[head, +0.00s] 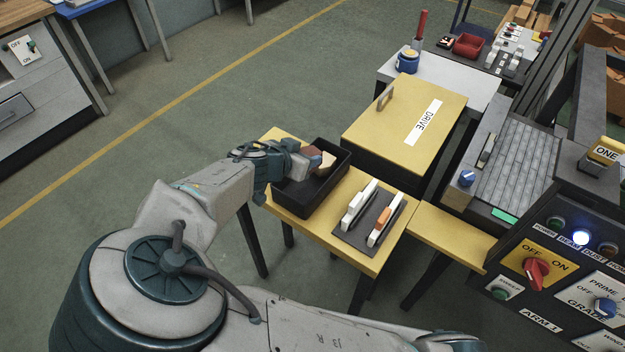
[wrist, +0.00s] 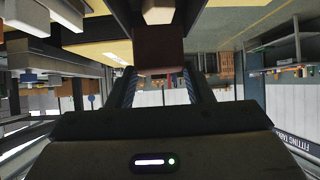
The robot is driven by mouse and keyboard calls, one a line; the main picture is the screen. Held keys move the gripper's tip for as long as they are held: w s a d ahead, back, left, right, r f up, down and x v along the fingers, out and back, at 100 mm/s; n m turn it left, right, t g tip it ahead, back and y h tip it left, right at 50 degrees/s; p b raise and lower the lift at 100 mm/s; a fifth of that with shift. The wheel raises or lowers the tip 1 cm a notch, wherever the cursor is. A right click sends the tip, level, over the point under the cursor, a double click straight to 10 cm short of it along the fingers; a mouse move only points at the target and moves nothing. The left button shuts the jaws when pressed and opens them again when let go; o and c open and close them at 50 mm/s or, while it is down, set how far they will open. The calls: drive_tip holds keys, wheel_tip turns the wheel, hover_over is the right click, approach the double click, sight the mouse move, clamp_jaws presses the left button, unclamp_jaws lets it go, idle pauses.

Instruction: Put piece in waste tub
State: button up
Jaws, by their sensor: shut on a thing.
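My gripper (head: 304,161) is shut on a dark reddish-brown block, the piece (head: 314,153). In the wrist view the piece (wrist: 158,48) sits between the two fingers (wrist: 160,90). The black open tub (head: 331,186) stands on a small yellow table in the head view. My gripper and the piece are over the tub's opening; their height above its floor is hard to judge. A tan block (head: 327,161) shows just beyond the piece, apparently inside the tub. The arm and gripper hide part of the tub's left side.
A dark tray (head: 365,226) with white and orange-marked parts lies right of the tub on the yellow table (head: 322,232). A yellow-topped cabinet marked DRIVE (head: 400,105) stands behind. A control panel (head: 545,270) is at right. Open floor lies to the left.

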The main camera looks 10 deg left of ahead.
drive_tip(key=shift+s+a+f, duration=0.2)
drive_tip(key=shift+a, duration=0.05)
drive_tip(key=shift+f+p, duration=0.65)
drive_tip(key=shift+f, duration=4.05)
drive_tip(key=shift+f, duration=0.2)
drive_tip(key=o, duration=0.7)
drive_tip(key=shift+r, duration=0.1)
drive_tip(key=shift+o, duration=0.2)
drive_tip(key=shift+r, duration=0.15)
drive_tip(key=p+v, duration=0.3)
drive_tip(key=v, duration=0.9)
drive_tip(key=shift+p, duration=0.3)
